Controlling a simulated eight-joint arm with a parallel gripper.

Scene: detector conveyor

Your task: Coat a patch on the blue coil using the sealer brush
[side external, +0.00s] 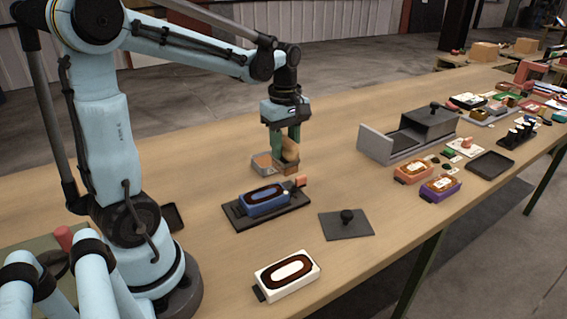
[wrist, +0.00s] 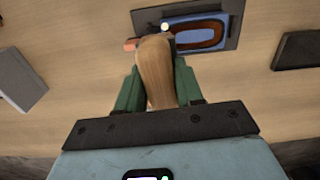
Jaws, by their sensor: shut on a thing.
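The blue coil (side external: 263,207) has a dark oval winding and lies on a flat dark tray (side external: 240,219). The coil also shows at the top of the wrist view (wrist: 212,21). My gripper (side external: 287,143) is shut on the tan, rounded handle of the sealer brush (side external: 291,151), behind the coil in the side view. In the wrist view the brush (wrist: 155,70) sits between my green fingers, its far end close to the tray's edge. Its bristles are hidden. A small white ball (wrist: 164,27) shows at the coil's near end.
A small orange and grey block (side external: 262,160) is beside the brush. A dark plate with a knob (side external: 346,224) and a white coil (side external: 287,276) lie nearer the front. A grey box (side external: 376,146), orange coil (side external: 413,171) and purple coil (side external: 440,189) are right.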

